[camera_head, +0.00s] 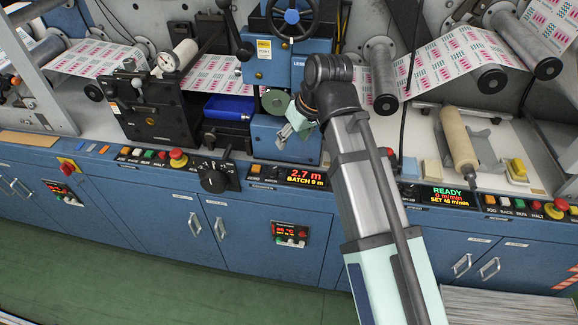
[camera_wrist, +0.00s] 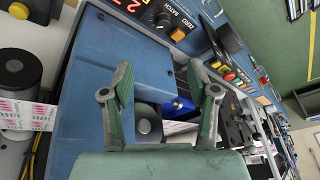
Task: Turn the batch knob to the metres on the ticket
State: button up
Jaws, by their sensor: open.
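The batch knob (camera_wrist: 163,20) is a small dark knob marked BATCH at the top of the wrist view, between the orange ZERO button (camera_wrist: 178,34) and the red-lit counter display. In the head view this display (camera_head: 305,178) reads 2.7 m and BATCH 9 m; the knob beside it is too small to make out clearly. My gripper (camera_wrist: 160,76) is open and empty, its green-grey fingers spread over the blue machine housing. In the head view my gripper (camera_head: 288,128) is above and behind the counter panel, apart from the knob. I cannot identify a readable ticket.
A red mushroom button (camera_head: 178,158) is farther left. The blue housing (camera_head: 282,140) is close to my gripper.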

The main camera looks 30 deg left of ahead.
jog(key=n, duration=0.3)
jog(key=p, duration=0.2)
send_near(273, 169)
jog(key=x, duration=0.9)
grip_shut()
